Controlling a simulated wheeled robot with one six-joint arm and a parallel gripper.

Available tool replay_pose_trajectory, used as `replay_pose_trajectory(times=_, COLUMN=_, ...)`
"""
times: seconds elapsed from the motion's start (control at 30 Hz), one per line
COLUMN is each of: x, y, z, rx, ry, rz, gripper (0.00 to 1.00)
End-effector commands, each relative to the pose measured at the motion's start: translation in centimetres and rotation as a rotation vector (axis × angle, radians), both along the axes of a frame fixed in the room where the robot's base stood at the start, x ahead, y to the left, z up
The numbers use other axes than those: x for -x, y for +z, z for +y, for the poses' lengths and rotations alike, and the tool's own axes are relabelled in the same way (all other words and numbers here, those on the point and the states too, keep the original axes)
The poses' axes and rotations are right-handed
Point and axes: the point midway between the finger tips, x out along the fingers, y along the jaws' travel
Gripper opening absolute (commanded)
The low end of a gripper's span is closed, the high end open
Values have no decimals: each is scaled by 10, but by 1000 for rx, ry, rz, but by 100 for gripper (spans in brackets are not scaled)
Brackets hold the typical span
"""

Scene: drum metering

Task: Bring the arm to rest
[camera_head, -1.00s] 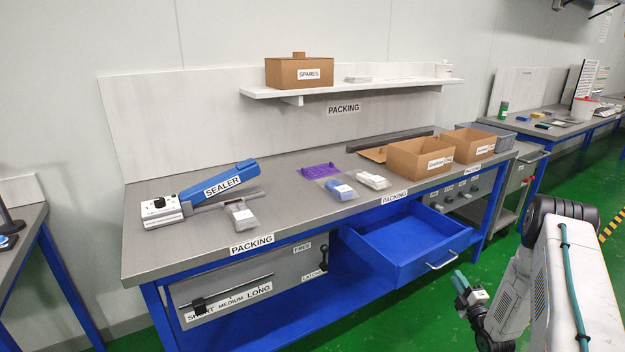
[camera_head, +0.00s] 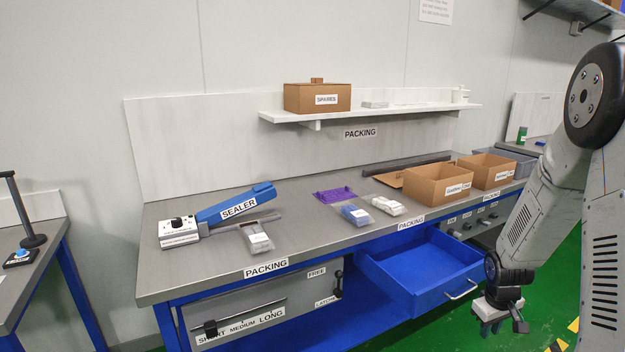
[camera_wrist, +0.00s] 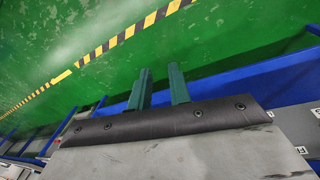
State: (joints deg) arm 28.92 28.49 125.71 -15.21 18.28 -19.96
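My arm (camera_head: 545,195) stands at the right of the head view, its wrist end hanging low beside the open blue drawer.
The packing bench (camera_head: 330,235) carries the sealer (camera_head: 230,210), small packs and two cardboard boxes (camera_head: 437,184). The blue drawer (camera_head: 425,270) sticks out at the front near my wrist. A side table (camera_head: 30,262) stands left. Green floor shows at right.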

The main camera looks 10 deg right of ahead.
Motion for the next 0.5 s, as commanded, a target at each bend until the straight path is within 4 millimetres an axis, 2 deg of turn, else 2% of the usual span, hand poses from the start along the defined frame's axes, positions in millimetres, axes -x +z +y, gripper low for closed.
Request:
replay_pose_trajectory(times=0.03, x=9, y=26, z=15, rx=-8, ry=-32, rz=23, gripper=19)
replay_pose_trajectory(times=0.2, x=52, y=94, z=68, rx=-48, ry=-155, rz=123, gripper=19)
replay_pose_trajectory(times=0.3, x=79, y=131, z=99, rx=-67, ry=-211, rz=167, gripper=19)
replay_pose_trajectory(times=0.5, x=138, y=193, z=157, rx=-101, ry=-277, rz=224, gripper=19)
